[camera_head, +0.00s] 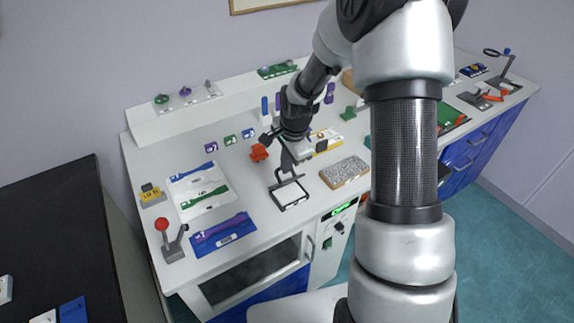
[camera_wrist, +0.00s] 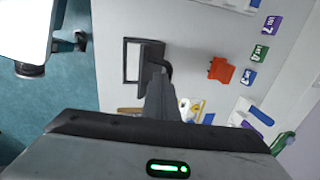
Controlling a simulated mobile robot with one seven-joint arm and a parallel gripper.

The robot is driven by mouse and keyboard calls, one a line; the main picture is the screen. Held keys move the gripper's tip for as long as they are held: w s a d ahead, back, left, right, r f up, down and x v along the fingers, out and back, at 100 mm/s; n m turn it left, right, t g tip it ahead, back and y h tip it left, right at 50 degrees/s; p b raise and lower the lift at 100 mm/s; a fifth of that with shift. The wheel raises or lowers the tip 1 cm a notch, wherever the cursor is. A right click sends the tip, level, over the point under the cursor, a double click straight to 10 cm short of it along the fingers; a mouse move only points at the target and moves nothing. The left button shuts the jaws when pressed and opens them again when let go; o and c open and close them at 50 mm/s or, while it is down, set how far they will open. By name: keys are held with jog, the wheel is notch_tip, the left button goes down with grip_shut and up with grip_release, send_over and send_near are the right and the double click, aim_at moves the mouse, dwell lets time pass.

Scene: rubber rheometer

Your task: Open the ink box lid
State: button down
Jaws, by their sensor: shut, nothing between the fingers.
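A small black-framed box with a pale inside (camera_head: 290,195), which looks like the ink box, sits near the front edge of the white bench. In the wrist view it shows as a dark frame (camera_wrist: 132,62) around a pale rectangle. A dark curved bar rises at its back edge; I cannot tell whether this is a handle or part of the lid. My gripper (camera_head: 287,167) is shut and empty, pointing down just behind the box. In the wrist view my gripper's fingertips (camera_wrist: 155,68) overlap the box's right side, partly hiding it. Contact cannot be told.
An orange-red object (camera_head: 259,152) stands behind and left of the box. A grey speckled block (camera_head: 344,172) lies to its right. A blue tray (camera_head: 222,236) and a red-knobbed lever (camera_head: 170,240) are at the left. An oven-like door (camera_head: 250,272) is below the bench's front edge.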

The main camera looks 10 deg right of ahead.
jog(key=shift+w+a, duration=0.1)
jog(key=shift+w, duration=0.1)
jog(key=w+a+f+g+b, duration=0.1)
jog(key=w+a+g, duration=0.1)
jog(key=w, duration=0.5)
jog(key=shift+w+a+f+g+h, duration=0.2)
jog(key=shift+w+g+h, duration=0.1)
jog(key=shift+w+h, duration=0.1)
dwell(0.4)
dwell(0.4)
